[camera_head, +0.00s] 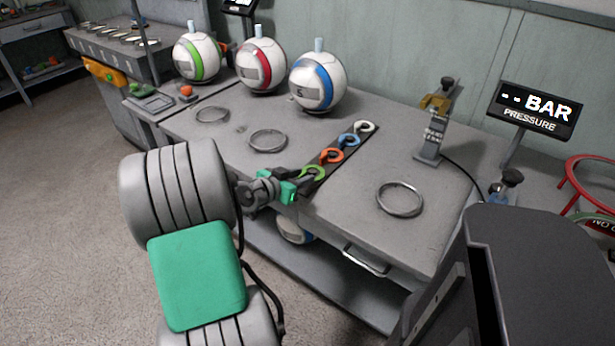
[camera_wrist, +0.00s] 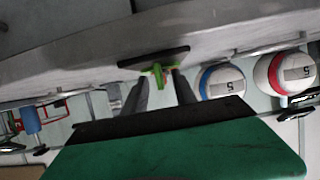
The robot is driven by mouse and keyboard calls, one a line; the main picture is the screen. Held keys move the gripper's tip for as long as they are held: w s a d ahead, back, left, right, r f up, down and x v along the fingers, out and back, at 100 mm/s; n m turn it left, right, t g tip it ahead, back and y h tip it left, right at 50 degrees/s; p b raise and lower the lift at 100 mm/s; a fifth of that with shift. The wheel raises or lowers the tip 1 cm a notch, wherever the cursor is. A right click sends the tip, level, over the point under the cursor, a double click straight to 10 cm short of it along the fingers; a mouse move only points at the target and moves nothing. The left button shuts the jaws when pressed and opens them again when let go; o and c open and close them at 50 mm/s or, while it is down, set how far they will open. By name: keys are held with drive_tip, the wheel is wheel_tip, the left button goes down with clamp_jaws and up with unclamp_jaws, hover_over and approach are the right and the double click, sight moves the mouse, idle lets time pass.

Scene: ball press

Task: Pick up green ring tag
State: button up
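The green ring tag (camera_head: 313,172) sits at the near end of a dark strip (camera_head: 331,160) on the grey table. Orange (camera_head: 331,155), blue (camera_head: 349,140) and white (camera_head: 365,127) ring tags follow along the strip. My gripper (camera_head: 299,183) is at the table's near edge, right beside the green tag; its fingers are small and partly hidden in the head view. In the wrist view my gripper (camera_wrist: 160,82) shows two dark fingers spread apart, with the green tag (camera_wrist: 158,73) between or just beyond their tips. I see no finger clearly touching it.
Balls with green (camera_head: 197,58), red (camera_head: 262,66) and blue (camera_head: 318,83) bands stand at the table's back. Metal rings (camera_head: 267,140) (camera_head: 400,199) lie on both sides of the strip. A gauge stand (camera_head: 432,135) and pressure display (camera_head: 536,109) stand to the right.

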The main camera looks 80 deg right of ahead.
clamp_jaws()
idle(0.6)
